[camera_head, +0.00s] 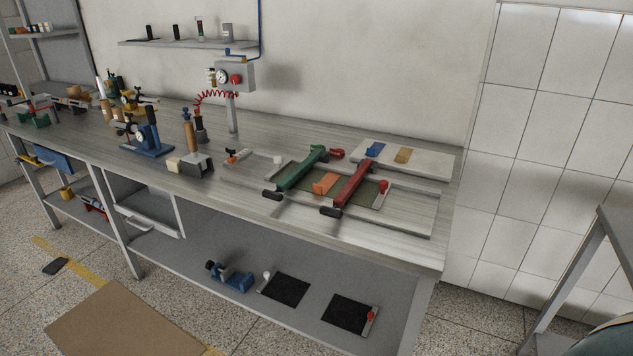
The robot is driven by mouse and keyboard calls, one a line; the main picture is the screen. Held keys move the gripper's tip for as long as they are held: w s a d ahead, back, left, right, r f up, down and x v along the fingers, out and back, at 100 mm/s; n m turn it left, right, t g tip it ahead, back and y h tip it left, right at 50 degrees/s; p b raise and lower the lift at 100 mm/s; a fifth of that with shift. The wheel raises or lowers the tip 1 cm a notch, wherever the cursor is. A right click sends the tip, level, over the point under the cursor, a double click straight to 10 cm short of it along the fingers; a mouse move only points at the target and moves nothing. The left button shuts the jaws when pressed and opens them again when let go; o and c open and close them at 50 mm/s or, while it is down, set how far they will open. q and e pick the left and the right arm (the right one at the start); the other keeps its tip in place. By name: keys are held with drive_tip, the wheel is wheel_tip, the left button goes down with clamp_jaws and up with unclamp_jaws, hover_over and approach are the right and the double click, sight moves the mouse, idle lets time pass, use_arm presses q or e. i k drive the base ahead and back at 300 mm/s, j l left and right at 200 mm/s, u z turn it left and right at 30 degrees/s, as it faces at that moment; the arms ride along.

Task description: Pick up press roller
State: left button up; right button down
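On the right part of the workbench (240,182) lies a flat grey frame (408,215). A long green roller-like bar (302,168) and a long red one (353,184) lie slanted across it, roughly parallel and apart, with dark ends towards the front. I cannot tell which of them is the press roller. An orange block (326,183) sits between the two bars. Neither of my grippers is in view, and nothing is seen touching the bars.
A pale board (430,162) with blue and tan pads lies behind the frame. A grey box (197,165), a blue-based stand (149,146) and a gauge post (233,118) stand to the left. A lower shelf (300,312) holds black mats. A brown mat (125,318) lies on the floor.

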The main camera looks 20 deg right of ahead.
sight(195, 157)
drive_tip(key=i+z, duration=0.1)
drive_tip(key=z, duration=0.3)
drive_tip(key=j+z, duration=0.2)
drive_tip(key=z, duration=0.2)
drive_tip(key=i+j+z, duration=0.1)
drive_tip(key=z, duration=0.3)
drive_tip(key=i+j+z, duration=0.15)
drive_tip(key=j+z, duration=0.15)
drive_tip(key=j, duration=0.2)
drive_tip(key=i+j+z, duration=0.1)
drive_tip(key=j+z, duration=0.2)
drive_tip(key=j, duration=0.2)
drive_tip(key=j+z, duration=0.25)
drive_tip(key=j, duration=0.8)
